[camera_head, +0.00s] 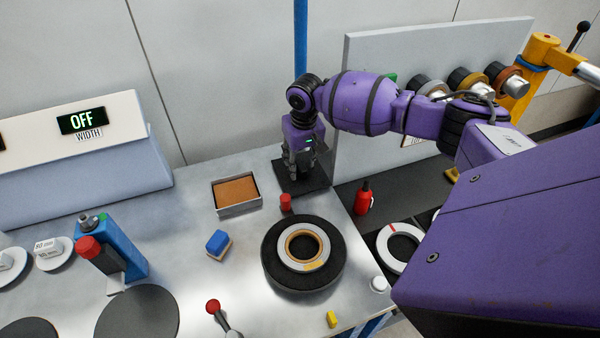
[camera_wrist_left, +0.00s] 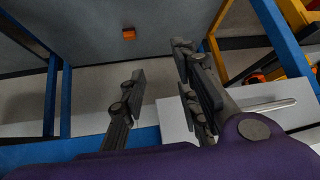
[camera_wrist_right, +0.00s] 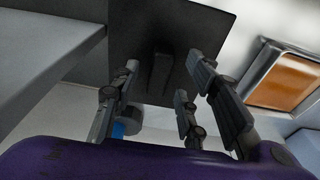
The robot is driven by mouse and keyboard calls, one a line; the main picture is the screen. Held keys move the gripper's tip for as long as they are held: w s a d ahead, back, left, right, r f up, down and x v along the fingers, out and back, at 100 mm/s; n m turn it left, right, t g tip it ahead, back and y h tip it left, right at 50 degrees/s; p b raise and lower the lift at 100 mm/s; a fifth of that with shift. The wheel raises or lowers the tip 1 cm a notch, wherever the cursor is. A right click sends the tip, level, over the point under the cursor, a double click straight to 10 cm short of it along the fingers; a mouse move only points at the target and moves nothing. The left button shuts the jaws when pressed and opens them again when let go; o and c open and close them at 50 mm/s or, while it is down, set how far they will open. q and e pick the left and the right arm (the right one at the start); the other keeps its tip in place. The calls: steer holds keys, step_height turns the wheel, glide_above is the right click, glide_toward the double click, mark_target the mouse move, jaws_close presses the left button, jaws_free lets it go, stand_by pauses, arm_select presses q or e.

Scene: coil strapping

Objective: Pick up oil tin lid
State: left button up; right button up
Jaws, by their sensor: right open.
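A dark, square, flat plate (camera_head: 320,180) with a raised bar on it looks like the oil tin lid. It lies on the steel table near the back right edge and also shows in the right wrist view (camera_wrist_right: 205,25). The open tin (camera_head: 238,209), with orange-brown content, stands to its left. My right gripper (camera_head: 301,174) points down over the plate. Its open fingers (camera_wrist_right: 163,68) appear on either side of the raised bar; contact cannot be told. My left gripper (camera_wrist_left: 161,62) is open and empty, away from the table and outside the head view.
A small red cylinder (camera_head: 286,203) and a black disc with a ring (camera_head: 304,250) stand in front of the plate. A blue block (camera_head: 218,243) lies left of them. An upright panel (camera_head: 350,120) rises close to the right; a red bottle (camera_head: 363,198) stands beyond the table edge.

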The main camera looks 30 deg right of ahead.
mark_target(300, 163)
arm_select(q)
steer(key=shift+w+a, duration=0.1)
arm_select(e)
steer(key=shift+f, duration=0.2)
jaws_close()
